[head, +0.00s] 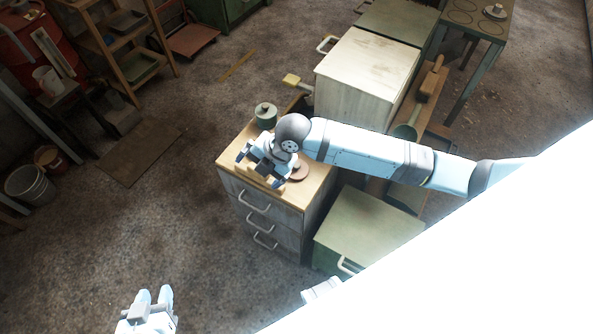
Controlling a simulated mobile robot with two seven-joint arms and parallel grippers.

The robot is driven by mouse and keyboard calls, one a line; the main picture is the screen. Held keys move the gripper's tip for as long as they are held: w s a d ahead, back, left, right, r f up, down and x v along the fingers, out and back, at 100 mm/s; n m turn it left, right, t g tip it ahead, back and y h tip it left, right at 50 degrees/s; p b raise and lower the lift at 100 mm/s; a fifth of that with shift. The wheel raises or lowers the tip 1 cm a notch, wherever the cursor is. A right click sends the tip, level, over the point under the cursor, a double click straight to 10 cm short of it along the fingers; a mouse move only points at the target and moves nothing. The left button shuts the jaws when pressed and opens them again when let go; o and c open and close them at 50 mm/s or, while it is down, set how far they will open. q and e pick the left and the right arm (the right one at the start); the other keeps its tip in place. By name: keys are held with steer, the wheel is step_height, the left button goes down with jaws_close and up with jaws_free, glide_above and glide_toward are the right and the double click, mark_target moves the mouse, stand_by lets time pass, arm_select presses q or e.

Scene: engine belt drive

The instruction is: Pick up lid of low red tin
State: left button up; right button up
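A low, round, reddish-brown thing (299,171) sits on the wooden top of the drawer cabinet (318,186), partly behind my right gripper; it may be the low red tin, and I cannot make out a separate lid. My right gripper (261,168) is over the cabinet top, just left of this round thing. Its blue-tipped fingers are spread apart, and I see nothing clearly held. My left gripper (154,294) is at the bottom left, far from the cabinet, with its two fingers apart and empty.
A white cabinet (363,75) stands behind, and a green box (368,228) sits to the right. The floor left of the drawers is mostly clear.

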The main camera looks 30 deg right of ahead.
steer(key=w+d+f+n+g+h+b, duration=0.2)
steer(key=w+d+n+h+b, duration=0.1)
steer(key=d+n+b, duration=0.3)
steer(key=r+n+g+h+b, duration=0.1)
steer(key=n+h+b, duration=0.1)
steer(key=n, duration=0.1)
glide_above(297, 165)
step_height(297, 165, down, 7)
steer(key=shift+d+f+b, duration=0.1)
steer(key=shift+d+b, duration=0.05)
steer(key=shift+b, duration=0.55)
steer(key=shift+f, duration=0.4)
step_height(297, 165, down, 4)
steer(key=shift+f+b, duration=0.2)
steer(key=shift+b, duration=0.75)
steer(key=shift+f, duration=0.3)
arm_select(q)
step_height(297, 165, down, 6)
steer(key=d, duration=0.1)
steer(key=shift+w+d+t+h, duration=0.2)
steer(key=shift+w+t+h, duration=0.05)
steer(key=shift+t+h, duration=0.15)
arm_select(e)
steer(key=c, duration=0.9)
